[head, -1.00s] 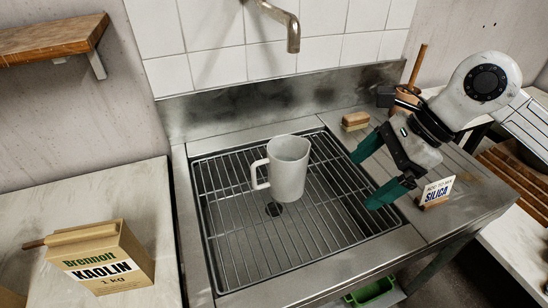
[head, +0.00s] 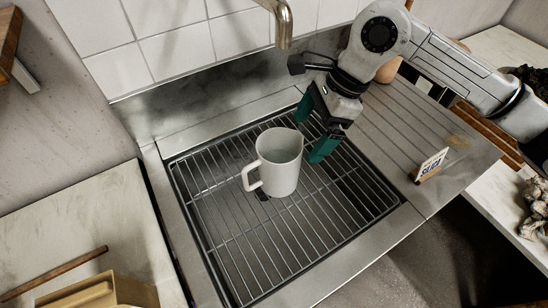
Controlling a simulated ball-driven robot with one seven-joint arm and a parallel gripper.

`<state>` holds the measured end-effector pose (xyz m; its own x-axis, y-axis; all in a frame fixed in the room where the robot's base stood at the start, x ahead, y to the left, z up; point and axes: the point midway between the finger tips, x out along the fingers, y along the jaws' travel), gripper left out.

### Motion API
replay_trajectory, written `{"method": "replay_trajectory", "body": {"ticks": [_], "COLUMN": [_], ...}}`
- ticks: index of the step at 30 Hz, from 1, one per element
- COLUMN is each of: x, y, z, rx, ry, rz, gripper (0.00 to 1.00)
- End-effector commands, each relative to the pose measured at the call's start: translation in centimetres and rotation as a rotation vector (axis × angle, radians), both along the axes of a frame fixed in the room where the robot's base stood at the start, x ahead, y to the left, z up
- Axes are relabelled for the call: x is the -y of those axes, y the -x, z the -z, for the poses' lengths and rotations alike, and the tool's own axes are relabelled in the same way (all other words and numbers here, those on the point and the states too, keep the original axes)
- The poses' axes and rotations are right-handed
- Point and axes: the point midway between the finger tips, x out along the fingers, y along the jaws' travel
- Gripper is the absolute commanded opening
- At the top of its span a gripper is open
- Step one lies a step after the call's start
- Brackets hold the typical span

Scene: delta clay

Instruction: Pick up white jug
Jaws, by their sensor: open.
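The white jug (head: 281,167) stands upright on the wire rack (head: 232,247) in the sink. Its handle points left and a little toward the viewer, and its open top shows. My gripper (head: 312,138) is open, with its green fingers angled down just to the right of and behind the jug's rim. Nothing is between the fingers. I cannot tell if the near finger touches the jug; it looks apart from it.
A metal tap (head: 283,22) hangs above the back of the sink. A small silica sign (head: 431,165) stands on the ribbed drainboard at right. A cardboard box (head: 98,292) and a wooden stick (head: 55,274) lie on the left counter. The rack's front is clear.

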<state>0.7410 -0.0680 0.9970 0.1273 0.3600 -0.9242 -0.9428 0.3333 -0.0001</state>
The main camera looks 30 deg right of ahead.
Motion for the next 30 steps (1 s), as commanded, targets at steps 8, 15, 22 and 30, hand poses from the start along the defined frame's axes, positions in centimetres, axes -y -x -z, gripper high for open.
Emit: {"method": "replay_trajectory", "body": {"ticks": [8, 15, 22, 30], "x": [-3.6, -5.3, -6.4, -6.8], "y": [-1.2, -1.8, -2.2, -2.4], "z": [-0.2, -0.4, 3.7, 4.7], "rx": [-0.001, -0.002, -0.001, 0.000], "ry": [-0.001, -0.003, -0.004, -0.001], "rz": [-0.002, -0.002, 0.001, 0.001], "gripper": [1.00, 1.00, 1.00, 1.00]}}
